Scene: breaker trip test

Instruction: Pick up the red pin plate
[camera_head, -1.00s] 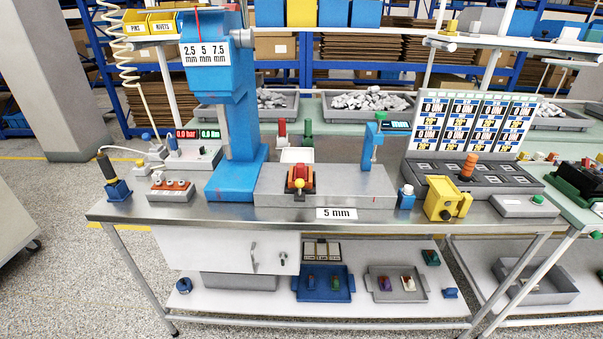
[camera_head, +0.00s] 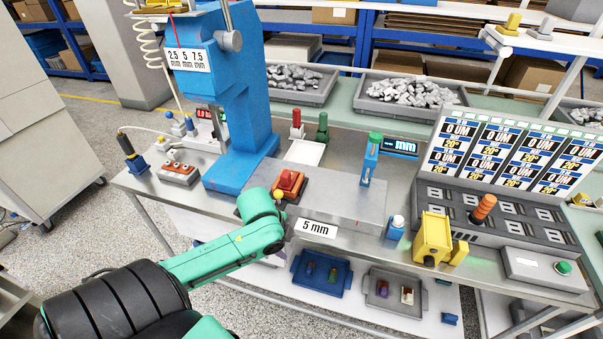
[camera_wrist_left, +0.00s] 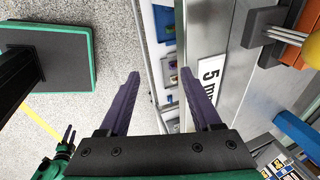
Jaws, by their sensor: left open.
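My right gripper (camera_wrist_left: 68,136) appears small at lower left.
A blue press (camera_head: 240,110) stands behind left. A "5 mm" label (camera_head: 316,229) marks the block's front. A yellow block (camera_head: 432,237) and blue gauge (camera_head: 369,160) stand to the right. Blue (camera_head: 299,283) and grey (camera_head: 418,306) trays sit on the shelf below.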

